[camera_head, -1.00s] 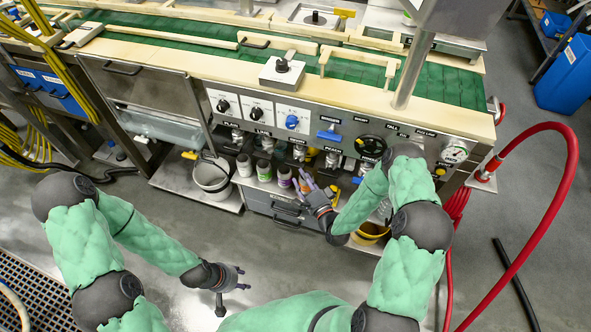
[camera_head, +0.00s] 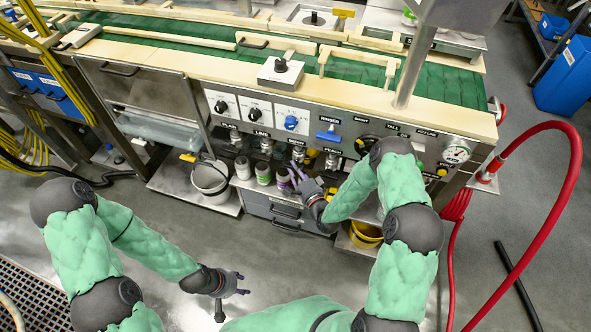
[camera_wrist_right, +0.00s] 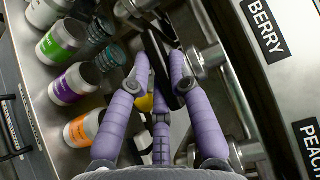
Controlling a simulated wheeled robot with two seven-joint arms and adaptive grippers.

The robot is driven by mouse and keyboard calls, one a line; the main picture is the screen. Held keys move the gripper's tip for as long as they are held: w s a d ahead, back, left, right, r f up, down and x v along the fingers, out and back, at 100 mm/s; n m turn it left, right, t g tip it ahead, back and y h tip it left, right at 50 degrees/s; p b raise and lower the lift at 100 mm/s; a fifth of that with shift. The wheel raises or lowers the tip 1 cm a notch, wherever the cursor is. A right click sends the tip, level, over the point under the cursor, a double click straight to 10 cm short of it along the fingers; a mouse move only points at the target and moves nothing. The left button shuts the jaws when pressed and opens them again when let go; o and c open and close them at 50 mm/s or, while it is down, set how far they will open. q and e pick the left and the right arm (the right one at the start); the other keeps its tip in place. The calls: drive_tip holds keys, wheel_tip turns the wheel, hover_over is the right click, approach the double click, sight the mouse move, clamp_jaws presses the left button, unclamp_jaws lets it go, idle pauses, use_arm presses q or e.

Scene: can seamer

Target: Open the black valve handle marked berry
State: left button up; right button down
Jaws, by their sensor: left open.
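The berry valve (camera_head: 298,153) is on the front panel in the head view, just above my right gripper. Its BERRY label (camera_wrist_right: 267,28) is at the upper right of the right wrist view. The black handle (camera_wrist_right: 158,55) lies between the purple fingertips of my right gripper (camera_wrist_right: 160,68), which also shows in the head view (camera_head: 298,177). The fingers are on both sides of the handle; whether they press on it I cannot tell. My left gripper (camera_head: 236,284) is open and empty, low over the floor, away from the machine.
Cans with green (camera_wrist_right: 61,42), purple (camera_wrist_right: 75,85) and orange (camera_wrist_right: 85,130) labels stand on the shelf beside my right fingers. The peach valve (camera_head: 332,160) is just to the right. A white bucket (camera_head: 210,180) stands left, a yellow one (camera_head: 366,235) right. A red hose (camera_head: 560,200) loops at the right.

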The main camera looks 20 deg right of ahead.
drive_tip(key=shift+r+n+g+p, duration=0.15)
drive_tip(key=shift+n+g+p, duration=0.15)
drive_tip(key=shift+p, duration=0.35)
drive_tip(key=n+g+p, duration=0.1)
drive_tip(key=p, duration=0.1)
drive_tip(key=n+g+h+p, duration=0.1)
drive_tip(key=p, duration=0.1)
drive_tip(key=shift+r+g, duration=0.3)
drive_tip(key=shift+n+g+h+p, duration=0.65)
drive_tip(key=shift+n+p, duration=0.25)
drive_tip(key=shift+p, duration=0.25)
drive_tip(key=shift+g+h+p, duration=0.35)
drive_tip(key=shift+g+p, duration=0.05)
drive_tip(key=shift+g, duration=0.05)
drive_tip(key=shift+f+n, duration=0.15)
drive_tip(key=shift+n, duration=0.15)
drive_tip(key=c, duration=1.1)
unclamp_jaws()
